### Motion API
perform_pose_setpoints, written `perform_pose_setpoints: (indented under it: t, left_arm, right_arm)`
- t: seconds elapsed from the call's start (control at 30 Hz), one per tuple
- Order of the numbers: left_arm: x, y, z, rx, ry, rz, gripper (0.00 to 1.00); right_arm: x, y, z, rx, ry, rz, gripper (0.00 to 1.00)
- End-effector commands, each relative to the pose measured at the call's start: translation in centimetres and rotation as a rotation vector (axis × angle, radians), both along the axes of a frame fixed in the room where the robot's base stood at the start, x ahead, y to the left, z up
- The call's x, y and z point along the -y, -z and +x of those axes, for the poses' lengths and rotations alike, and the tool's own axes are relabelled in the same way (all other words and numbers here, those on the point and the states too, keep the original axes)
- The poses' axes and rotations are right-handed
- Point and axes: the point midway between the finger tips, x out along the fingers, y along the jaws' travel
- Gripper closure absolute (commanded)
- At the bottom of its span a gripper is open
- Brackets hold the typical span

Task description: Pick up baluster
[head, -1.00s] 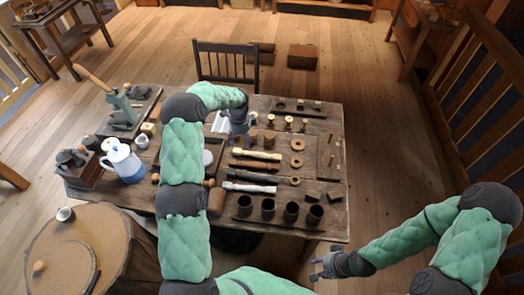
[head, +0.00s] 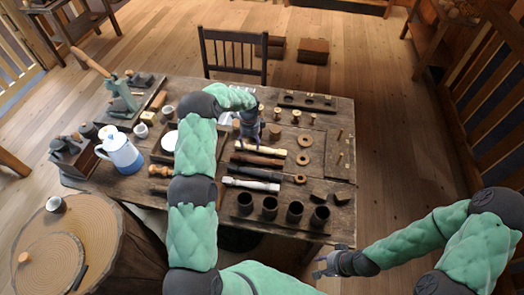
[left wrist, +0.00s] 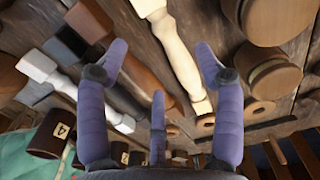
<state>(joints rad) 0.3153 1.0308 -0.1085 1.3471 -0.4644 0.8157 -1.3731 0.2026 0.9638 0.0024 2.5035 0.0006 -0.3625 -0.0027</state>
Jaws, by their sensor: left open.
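Several balusters lie side by side on the workbench (head: 335,215). The farthest is a cream baluster (head: 262,149); nearer ones include a dark brown baluster (head: 257,160) and a pale one (head: 250,185). My left gripper (head: 250,137) hangs above the far side of this row, fingers pointing down. In the left wrist view, its purple fingers (left wrist: 162,62) are spread and empty. The cream baluster (left wrist: 176,48) appears between them, with brown and pale balusters to the left. My right gripper (head: 328,266) is off the bench's front right corner; its finger opening is unclear.
Several dark cups (head: 295,211) stand along the front edge. Wooden rings (head: 303,159) and small spools lie right of the balusters. A white and blue jug (head: 122,155) stands at left. A chair (head: 234,53) is behind the bench.

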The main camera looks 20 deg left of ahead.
Motion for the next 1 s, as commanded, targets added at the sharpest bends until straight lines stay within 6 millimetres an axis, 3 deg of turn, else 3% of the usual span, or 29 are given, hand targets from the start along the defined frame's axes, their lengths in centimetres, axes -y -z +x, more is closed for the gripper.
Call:
perform_pose_setpoints:
  t: [0.17,0.53,0.83,0.87,1.0]
  left_arm:
    - [0.1,1.0,0.1,0.000,0.000,0.000,0.32]
    - [0.9,5.3,0.8,0.000,0.000,-0.001,0.32]
    - [0.9,5.7,0.8,0.001,0.000,0.000,0.32]
    - [0.9,5.7,0.8,0.001,0.000,0.000,0.35]
    - [0.9,5.7,0.8,0.001,0.000,0.000,0.75]
  right_arm:
    - [0.0,0.1,0.0,0.000,0.000,0.000,0.60]
    - [0.0,0.8,0.0,0.000,0.000,0.000,0.60]
    - [0.0,0.8,0.0,0.000,0.000,0.000,0.60]
    - [0.0,0.8,0.0,0.000,0.000,0.000,0.60]
    - [0.0,0.8,0.0,0.000,0.000,0.000,0.60]
